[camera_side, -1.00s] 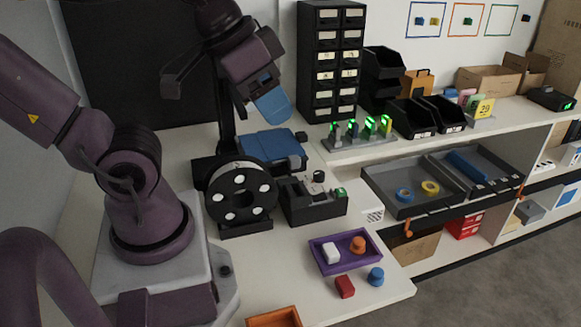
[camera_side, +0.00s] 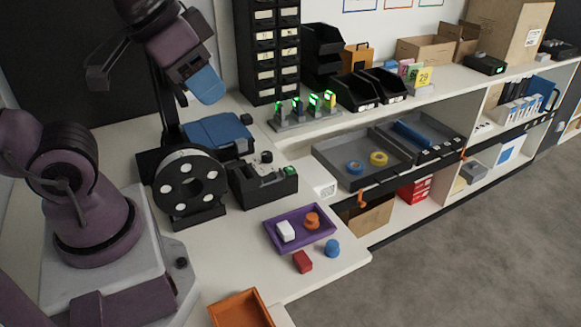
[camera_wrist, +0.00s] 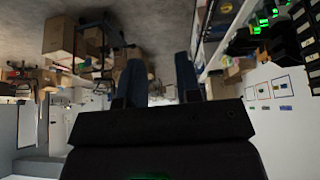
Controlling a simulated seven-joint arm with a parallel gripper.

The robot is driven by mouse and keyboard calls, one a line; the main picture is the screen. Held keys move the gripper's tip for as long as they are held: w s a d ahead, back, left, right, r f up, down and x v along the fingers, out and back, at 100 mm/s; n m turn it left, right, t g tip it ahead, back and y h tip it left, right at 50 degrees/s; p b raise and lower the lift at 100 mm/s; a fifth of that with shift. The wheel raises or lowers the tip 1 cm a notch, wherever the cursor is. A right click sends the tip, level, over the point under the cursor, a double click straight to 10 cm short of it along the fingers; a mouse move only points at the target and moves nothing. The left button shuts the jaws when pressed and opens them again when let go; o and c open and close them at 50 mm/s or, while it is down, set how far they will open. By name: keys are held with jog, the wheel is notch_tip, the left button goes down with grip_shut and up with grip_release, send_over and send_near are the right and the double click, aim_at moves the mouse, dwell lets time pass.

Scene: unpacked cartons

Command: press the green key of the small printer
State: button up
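A small black machine (camera_side: 262,184) with a green key (camera_side: 290,171) at its right back corner sits on the white desk, right of a black spool (camera_side: 190,184). I take it for the small printer. My gripper (camera_side: 206,86) hangs above and behind the spool, well above the desk and apart from the machine. Its blue fingers overlap in the side view. In the wrist view my gripper (camera_wrist: 160,80) shows two dark fingers with a clear gap and nothing between them. The wrist view does not show the machine or its key.
A blue-topped black device (camera_side: 218,131) stands behind the spool. A rack with green lights (camera_side: 305,115) is behind the machine. A purple tray (camera_side: 318,240) with a white and an orange piece lies in front. A black box with a green light (camera_side: 485,65) is on the far shelf.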

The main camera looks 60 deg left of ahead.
grip_shut()
dwell(1.4)
